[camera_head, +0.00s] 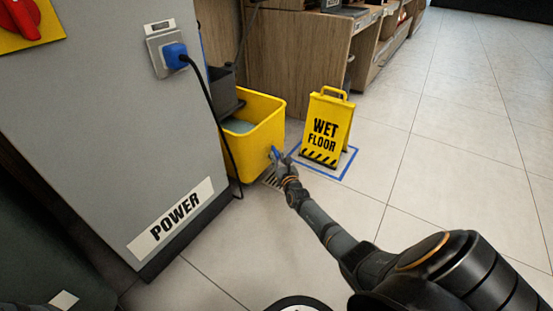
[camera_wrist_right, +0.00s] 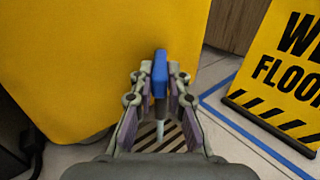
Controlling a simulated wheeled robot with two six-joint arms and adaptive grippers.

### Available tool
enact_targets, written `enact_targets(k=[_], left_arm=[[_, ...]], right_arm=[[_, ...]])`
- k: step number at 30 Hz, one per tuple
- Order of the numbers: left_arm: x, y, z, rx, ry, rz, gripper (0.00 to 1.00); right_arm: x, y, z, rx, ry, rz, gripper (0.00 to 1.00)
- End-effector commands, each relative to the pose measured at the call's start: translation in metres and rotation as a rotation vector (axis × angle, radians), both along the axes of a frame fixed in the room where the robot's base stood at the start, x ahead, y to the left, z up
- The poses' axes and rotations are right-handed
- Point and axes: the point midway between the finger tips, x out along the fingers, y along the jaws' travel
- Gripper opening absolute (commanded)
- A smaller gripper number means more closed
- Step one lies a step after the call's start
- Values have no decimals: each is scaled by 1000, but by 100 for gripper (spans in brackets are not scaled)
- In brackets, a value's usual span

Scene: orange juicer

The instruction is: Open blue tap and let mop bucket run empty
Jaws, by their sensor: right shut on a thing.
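The yellow mop bucket (camera_head: 258,142) stands on the floor beside the grey power cabinet. Grey-blue water (camera_head: 238,126) shows inside it. The blue tap (camera_head: 275,153) is on the bucket's right side, low down; in the right wrist view its blue handle (camera_wrist_right: 160,72) stands upright between the fingers. My right gripper (camera_head: 280,163) is shut on the blue tap; its fingers also show in the right wrist view (camera_wrist_right: 160,92). A pale spout or stream (camera_wrist_right: 160,130) shows below the handle, over a striped floor drain (camera_wrist_right: 172,143); I cannot tell which. My left gripper is out of view.
A yellow wet floor sign (camera_head: 326,130) stands right of the bucket within a blue floor outline (camera_head: 345,165). The grey cabinet (camera_head: 110,120) with a plugged-in black cable (camera_head: 212,110) is at left. Open tiled floor (camera_head: 440,150) lies to the right.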

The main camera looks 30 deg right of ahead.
Motion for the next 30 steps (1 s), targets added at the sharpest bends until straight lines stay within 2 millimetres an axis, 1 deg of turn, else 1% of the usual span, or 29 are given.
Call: enact_targets(k=[17,18,20,28,30], left_arm=[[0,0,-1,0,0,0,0],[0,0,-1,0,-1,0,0],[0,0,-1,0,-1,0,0],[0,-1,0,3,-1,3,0],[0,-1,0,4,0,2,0]], right_arm=[[0,0,-1,1,1,25,0],[0,0,-1,1,1,25,18],[0,0,-1,1,1,25,25],[0,-1,0,1,0,25,25],[-3,0,-1,1,1,24,25]])
